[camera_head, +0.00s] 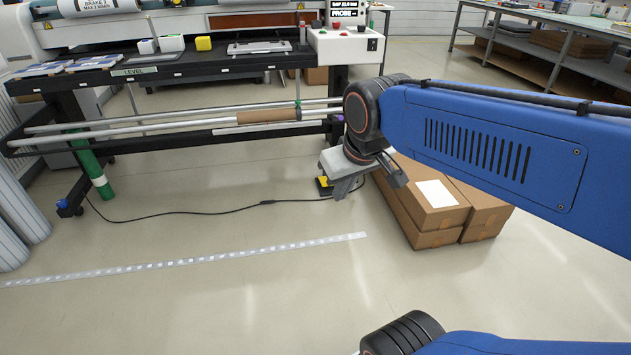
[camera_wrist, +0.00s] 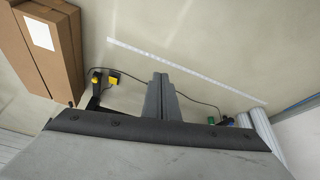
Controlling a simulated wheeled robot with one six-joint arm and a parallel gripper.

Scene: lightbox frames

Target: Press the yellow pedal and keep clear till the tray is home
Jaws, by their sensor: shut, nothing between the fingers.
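The yellow pedal (camera_head: 323,182) sits on a dark base on the floor, partly hidden behind my gripper in the head view. In the wrist view the yellow pedal (camera_wrist: 113,77) lies left of my fingertips, with a gap between them in the picture. My gripper (camera_head: 340,195) points down, its fingers shut and empty; they also show together in the wrist view (camera_wrist: 161,77). The height of the fingertips above the floor is hard to tell. A flat silver plate (camera_head: 259,47) lies on the machine's front; I cannot tell if it is the tray.
Stacked cardboard boxes (camera_head: 430,196) stand right of the pedal. A black cable (camera_head: 225,210) runs left along the floor. The machine's black frame (camera_head: 190,70) with metal rails is behind. A pale floor strip (camera_head: 200,258) lies in front, with clear floor around it.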

